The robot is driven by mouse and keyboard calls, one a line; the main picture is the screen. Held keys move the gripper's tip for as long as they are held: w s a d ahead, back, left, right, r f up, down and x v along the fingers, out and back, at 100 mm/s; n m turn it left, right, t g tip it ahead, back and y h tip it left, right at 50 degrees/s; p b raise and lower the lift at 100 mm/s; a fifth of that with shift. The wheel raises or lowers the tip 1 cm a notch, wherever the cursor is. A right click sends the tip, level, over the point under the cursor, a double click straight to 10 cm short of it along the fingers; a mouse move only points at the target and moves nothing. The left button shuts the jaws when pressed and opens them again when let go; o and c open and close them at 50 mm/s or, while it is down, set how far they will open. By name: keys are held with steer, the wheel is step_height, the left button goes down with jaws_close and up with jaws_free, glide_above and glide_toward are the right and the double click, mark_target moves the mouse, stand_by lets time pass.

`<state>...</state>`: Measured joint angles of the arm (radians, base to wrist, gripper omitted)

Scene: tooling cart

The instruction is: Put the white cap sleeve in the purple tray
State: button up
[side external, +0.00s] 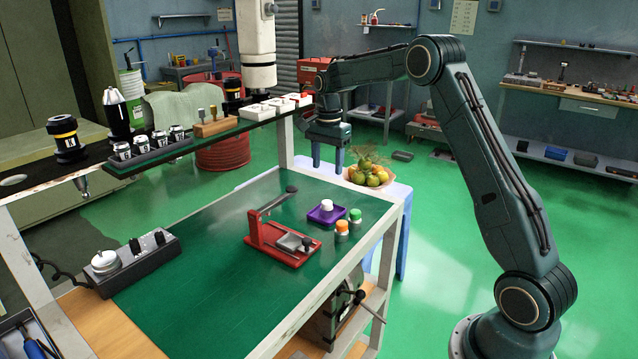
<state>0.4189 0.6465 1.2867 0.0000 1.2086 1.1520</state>
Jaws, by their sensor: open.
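The small purple tray (314,216) sits on the green top of the cart, near its right edge.
Two small capped containers, one green-topped (355,215) and one orange (342,228), stand right of the tray. A red lever press (280,240) stands to its left. A raised shelf (190,145) with tool holders runs behind. The green mat (190,300) is clear in front.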

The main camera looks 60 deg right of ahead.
stand_by(0.5)
steer(key=s+a+r+n+t, duration=0.3)
steer(key=s+a+r+n, duration=0.5)
steer(key=s+a+r, duration=0.55)
steer(key=s+a+f+n+t, duration=0.1)
steer(key=s+a+n, duration=0.3)
steer(key=s, duration=0.5)
steer(key=s+a+f+n+t, duration=0.1)
steer(key=s+a+f+n, duration=0.2)
steer(key=s+n, duration=0.3)
steer(key=s+a, duration=0.1)
steer(key=s, duration=0.2)
steer(key=shift+s+a+t, duration=0.3)
steer(key=shift+s+a, duration=0.05)
steer(key=shift+a, duration=0.05)
